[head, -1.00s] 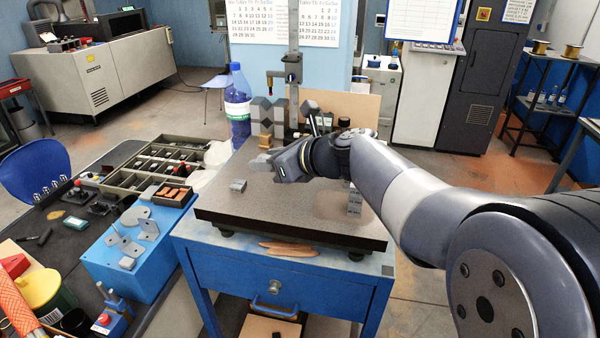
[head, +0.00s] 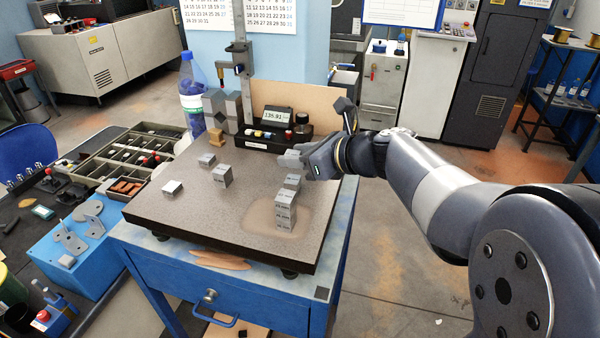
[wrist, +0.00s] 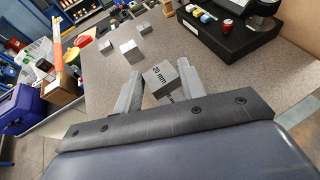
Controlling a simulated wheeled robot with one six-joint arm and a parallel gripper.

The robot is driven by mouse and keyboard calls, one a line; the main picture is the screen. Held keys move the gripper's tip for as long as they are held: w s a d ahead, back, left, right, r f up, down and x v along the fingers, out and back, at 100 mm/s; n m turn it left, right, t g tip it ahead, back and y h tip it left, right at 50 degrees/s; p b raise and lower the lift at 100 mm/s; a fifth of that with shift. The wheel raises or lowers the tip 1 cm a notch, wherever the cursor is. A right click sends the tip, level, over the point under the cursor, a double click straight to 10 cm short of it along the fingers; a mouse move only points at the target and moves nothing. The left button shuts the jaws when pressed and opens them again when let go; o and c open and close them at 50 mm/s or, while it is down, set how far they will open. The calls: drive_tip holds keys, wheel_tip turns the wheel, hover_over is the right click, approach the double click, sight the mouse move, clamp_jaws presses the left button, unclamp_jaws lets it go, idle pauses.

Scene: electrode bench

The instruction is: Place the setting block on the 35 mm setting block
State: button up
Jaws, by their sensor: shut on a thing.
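My gripper (head: 294,160) is over the right part of the dark granite plate (head: 185,222). In the wrist view, its fingers (wrist: 160,88) are shut on a grey setting block marked 20 mm (wrist: 162,76). In the head view, a small grey block (head: 292,182) shows just below the fingers and seems to be the held one. Directly below it stands an upright stack of grey blocks (head: 285,212); I cannot tell whether they touch. The stack's markings are too small to read, so I cannot tell which is the 35 mm block. The wrist view does not clearly show the stack.
Three loose grey blocks (head: 222,176) (head: 172,188) (head: 207,160) sit on the plate's left side. A display unit (head: 272,122) and a height gauge column (head: 241,70) stand at the back. A water bottle (head: 192,98) is at the back left.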

sight(298, 181)
drive_tip(key=shift+f+b, duration=0.3)
drive_tip(key=shift+f, duration=1.75)
drive_tip(key=shift+f, duration=0.1)
drive_tip(key=o, duration=1.1)
drive_tip(key=shift+f, duration=0.1)
drive_tip(key=shift+r, duration=0.25)
drive_tip(key=v, duration=1.2)
